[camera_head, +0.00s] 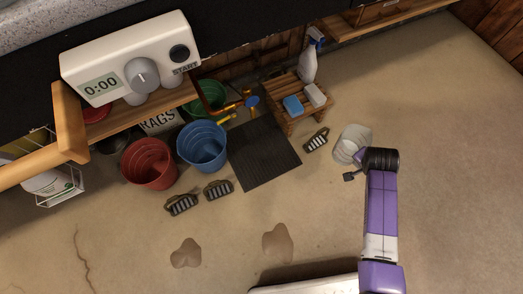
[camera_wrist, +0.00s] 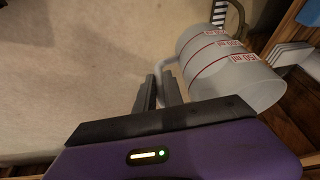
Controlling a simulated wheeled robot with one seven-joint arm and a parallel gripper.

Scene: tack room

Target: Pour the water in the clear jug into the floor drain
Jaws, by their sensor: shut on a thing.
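The clear jug (camera_head: 352,143), greyish with red measuring marks, is at the right of the head view. In the wrist view the jug (camera_wrist: 232,68) is to the right of the fingers. My gripper (camera_wrist: 160,88) is shut on the jug's handle. I cannot make out the water level, or whether the jug touches the floor. A dark ribbed square (camera_head: 262,152) lies on the floor left of the jug; it may be the drain grate, but I cannot tell for sure.
A small dark striped object (camera_head: 316,140) lies between square and jug; two similar ones lie near the red bucket (camera_head: 150,163) and blue bucket (camera_head: 203,146). A wooden stool (camera_head: 292,104) holds sponges. Wet-looking patches (camera_head: 277,243) mark the open floor.

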